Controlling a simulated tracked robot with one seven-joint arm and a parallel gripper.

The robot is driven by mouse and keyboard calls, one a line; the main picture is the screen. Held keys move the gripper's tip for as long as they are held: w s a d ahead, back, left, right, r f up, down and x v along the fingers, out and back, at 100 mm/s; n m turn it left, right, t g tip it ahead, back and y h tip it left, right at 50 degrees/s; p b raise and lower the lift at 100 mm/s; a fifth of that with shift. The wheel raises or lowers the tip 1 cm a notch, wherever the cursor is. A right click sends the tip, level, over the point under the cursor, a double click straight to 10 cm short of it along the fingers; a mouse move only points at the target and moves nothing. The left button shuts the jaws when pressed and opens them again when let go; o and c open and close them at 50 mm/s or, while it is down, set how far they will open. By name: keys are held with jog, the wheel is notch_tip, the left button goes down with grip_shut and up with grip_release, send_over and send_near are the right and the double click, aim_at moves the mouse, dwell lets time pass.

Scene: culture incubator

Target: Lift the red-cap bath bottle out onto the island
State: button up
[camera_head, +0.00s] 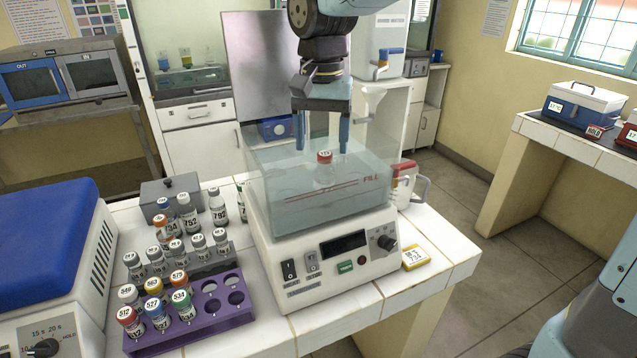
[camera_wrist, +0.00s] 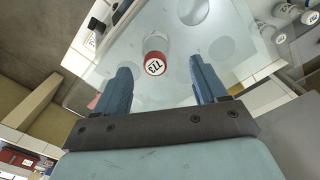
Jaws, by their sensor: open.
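The red-cap bottle (camera_head: 324,165) stands upright in the clear water bath (camera_head: 320,205), its red cap near the top of the bath. In the wrist view its cap (camera_wrist: 155,65) carries a white label reading about 113. My gripper (camera_head: 322,145) points down over the bath, its two blue fingers apart on either side of the cap. In the wrist view the gripper (camera_wrist: 162,85) is open with nothing between the fingertips; the bottle shows just beyond them. Whether the fingertips dip below the bath's rim is hard to tell. The white-tiled island (camera_head: 375,305) carries the bath.
A purple rack (camera_head: 205,320) with several coloured-cap bottles and a grey rack (camera_head: 185,262) stand left of the bath. A blue-lidded machine (camera_head: 50,245) is at far left. A yellow timer (camera_head: 415,257) lies right of the bath; bare tiles show around it.

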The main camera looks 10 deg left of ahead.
jog(key=shift+d+f, duration=0.15)
jog(key=shift+f, duration=1.55)
jog(key=shift+d+f, duration=0.15)
jog(key=shift+f, duration=1.5)
jog(key=shift+c, duration=0.4)
jog(key=c, duration=1.1)
